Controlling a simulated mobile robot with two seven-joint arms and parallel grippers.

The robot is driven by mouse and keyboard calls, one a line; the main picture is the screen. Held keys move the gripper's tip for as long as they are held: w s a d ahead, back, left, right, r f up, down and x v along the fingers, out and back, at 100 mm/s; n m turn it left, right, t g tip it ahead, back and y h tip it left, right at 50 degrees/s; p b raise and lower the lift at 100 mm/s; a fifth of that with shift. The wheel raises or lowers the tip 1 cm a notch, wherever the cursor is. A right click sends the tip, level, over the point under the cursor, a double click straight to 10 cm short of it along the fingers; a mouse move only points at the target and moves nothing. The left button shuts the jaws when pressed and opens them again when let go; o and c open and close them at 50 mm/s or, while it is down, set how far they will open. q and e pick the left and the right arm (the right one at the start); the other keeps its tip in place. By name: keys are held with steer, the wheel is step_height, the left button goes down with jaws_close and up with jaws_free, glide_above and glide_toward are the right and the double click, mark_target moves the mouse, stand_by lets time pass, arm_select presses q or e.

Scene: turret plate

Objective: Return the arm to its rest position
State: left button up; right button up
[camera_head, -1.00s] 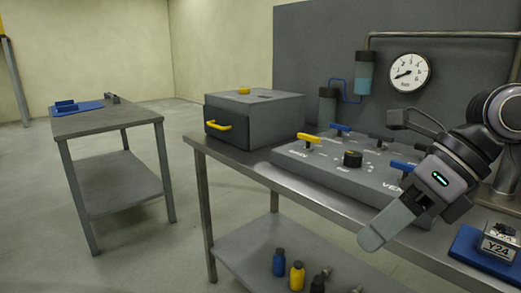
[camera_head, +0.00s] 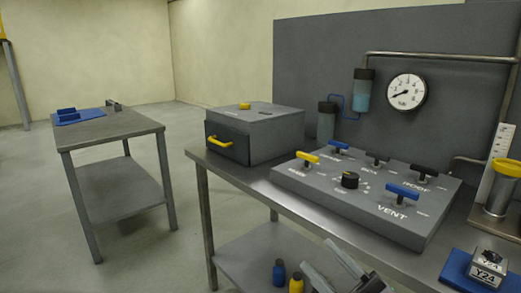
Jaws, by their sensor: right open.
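My right gripper (camera_head: 322,260) shows at the bottom edge of the head view, in front of the bench's lower shelf. Its two grey fingers point up and left, apart, with nothing seen between them. The rest of my right arm is cut off by the frame edge. My left gripper is not in view.
A bench (camera_head: 245,177) carries a grey box (camera_head: 275,130) with a yellow handle, a valve panel (camera_head: 300,183) and a Y24 block (camera_head: 488,265) on a blue mat (camera_head: 455,270). Bottles (camera_head: 279,272) stand on its lower shelf. A side table (camera_head: 110,128) stands left, with open floor between.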

steer(key=s+d+f+m+h+p, duration=0.1)
steer(key=s+d+f+m+h, duration=0.15)
steer(key=f+m+h, duration=0.55)
steer(key=s+d+f+m+h+p, duration=0.1)
steer(key=d+f+m+h, duration=0.35)
steer(key=f, duration=0.45)
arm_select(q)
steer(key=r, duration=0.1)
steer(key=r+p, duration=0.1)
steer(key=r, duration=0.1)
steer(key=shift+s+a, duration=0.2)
arm_select(e)
steer(key=s+d+f+m+g+h, duration=0.2)
steer(key=s+f+m+g, duration=0.2)
steer(key=s+f, duration=0.8)
steer(key=shift+s+d+m+g, duration=0.15)
steer(key=shift+d+m+g, duration=0.2)
steer(key=shift+g, duration=0.45)
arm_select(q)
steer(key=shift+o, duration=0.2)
arm_select(e)
steer(key=shift+h, duration=0.25)
